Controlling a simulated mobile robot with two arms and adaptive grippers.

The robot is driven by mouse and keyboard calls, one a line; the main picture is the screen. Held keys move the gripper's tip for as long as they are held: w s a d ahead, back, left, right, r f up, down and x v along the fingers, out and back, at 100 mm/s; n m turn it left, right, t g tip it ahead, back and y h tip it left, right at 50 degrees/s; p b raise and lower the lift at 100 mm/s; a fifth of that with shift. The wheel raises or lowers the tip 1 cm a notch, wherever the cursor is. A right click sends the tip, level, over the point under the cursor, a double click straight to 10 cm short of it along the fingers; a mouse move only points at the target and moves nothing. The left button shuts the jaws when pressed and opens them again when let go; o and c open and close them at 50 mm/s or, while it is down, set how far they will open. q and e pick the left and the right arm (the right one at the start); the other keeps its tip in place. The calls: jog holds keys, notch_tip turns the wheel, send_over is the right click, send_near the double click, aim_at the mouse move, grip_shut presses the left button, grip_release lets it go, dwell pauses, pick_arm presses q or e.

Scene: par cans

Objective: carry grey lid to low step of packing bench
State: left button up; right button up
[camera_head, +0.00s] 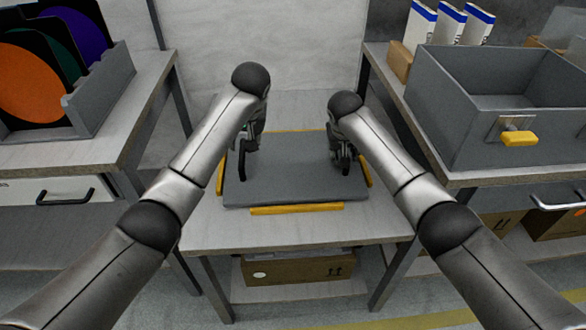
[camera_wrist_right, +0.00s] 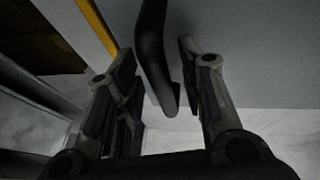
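The grey lid (camera_head: 290,187) lies flat on the low step (camera_head: 300,233) of the bench, between yellow strips. It has a black handle (camera_head: 242,161) near its left side. My left gripper (camera_head: 249,140) is low over that left handle; whether its fingers are open is too small to tell. My right gripper (camera_head: 341,156) is low over the lid's right side. In the right wrist view, the right gripper (camera_wrist_right: 157,85) has its fingers apart, with a black handle (camera_wrist_right: 156,60) between them and visible gaps on both sides.
A yellow strip (camera_head: 296,209) runs along the lid's front edge. A grey open crate (camera_head: 480,140) with a yellow latch stands on the right bench. A rack (camera_head: 105,92) of coloured discs stands on the left bench. A cardboard box (camera_head: 300,269) sits under the low step.

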jog(key=shift+r, duration=0.1)
pick_arm(q)
jog(key=v, duration=0.4)
pick_arm(e)
jog(key=v, duration=1.1)
jog(key=shift+s+r, duration=0.2)
jog(key=shift+r, duration=0.15)
